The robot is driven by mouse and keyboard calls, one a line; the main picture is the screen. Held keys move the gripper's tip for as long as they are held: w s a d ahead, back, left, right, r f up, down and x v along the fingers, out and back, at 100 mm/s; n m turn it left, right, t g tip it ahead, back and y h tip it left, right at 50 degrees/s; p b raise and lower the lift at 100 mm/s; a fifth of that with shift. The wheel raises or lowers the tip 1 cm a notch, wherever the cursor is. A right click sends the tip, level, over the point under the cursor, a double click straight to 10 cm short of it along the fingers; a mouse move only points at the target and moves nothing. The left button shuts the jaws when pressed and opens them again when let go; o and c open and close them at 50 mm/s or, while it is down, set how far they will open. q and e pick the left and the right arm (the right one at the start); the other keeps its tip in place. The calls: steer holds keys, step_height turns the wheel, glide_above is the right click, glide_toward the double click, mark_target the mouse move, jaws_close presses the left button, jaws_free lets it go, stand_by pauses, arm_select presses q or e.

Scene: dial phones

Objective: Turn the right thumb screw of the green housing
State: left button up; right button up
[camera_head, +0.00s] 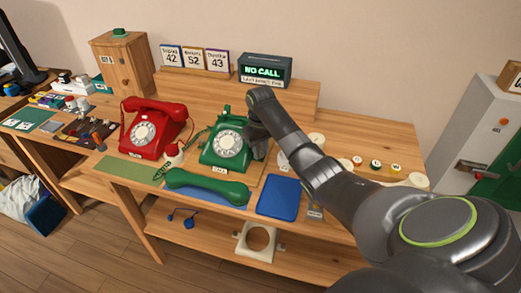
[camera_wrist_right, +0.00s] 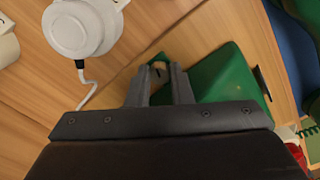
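The green phone (camera_head: 222,146), whose body is the green housing, stands on the table with a white dial on its front. Its green handset (camera_head: 207,187) lies in front of it. My right gripper (camera_head: 257,140) is at the right side of the housing, mostly hidden by my own arm. In the right wrist view its two fingers (camera_wrist_right: 159,80) stand apart beside the green housing (camera_wrist_right: 228,82). A small pale knob (camera_wrist_right: 159,67), seemingly the right thumb screw, shows between the fingertips. I cannot tell whether the fingers touch it. My left gripper is not in view.
A red phone (camera_head: 150,130) stands to the left. A blue tray (camera_head: 279,198) lies in front of my right arm. A white round object with a cord (camera_wrist_right: 75,30) is near the gripper. A "NO CALL" display (camera_head: 264,71) stands behind.

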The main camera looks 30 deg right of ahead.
steer(key=shift+r+m+p, duration=0.2)
steer(key=shift+m+p, duration=0.2)
steer(key=shift+p, duration=0.35)
jaws_close()
steer(key=m+p, duration=0.5)
steer(key=p, duration=0.2)
steer(key=shift+r+p, duration=0.15)
steer(key=shift+p, duration=0.15)
steer(key=m+p, duration=0.2)
steer(key=m, duration=0.1)
steer(key=shift+m, duration=0.4)
steer(key=shift+w+f+m+p, duration=0.1)
steer(key=shift+f+m+p, duration=0.15)
steer(key=shift+m+p, duration=0.95)
steer(key=shift+m+b, duration=0.3)
steer(key=shift+m, duration=0.1)
steer(key=o, duration=0.6)
jaws_free()
steer(key=shift+c, duration=0.2)
steer(key=shift+f, duration=0.1)
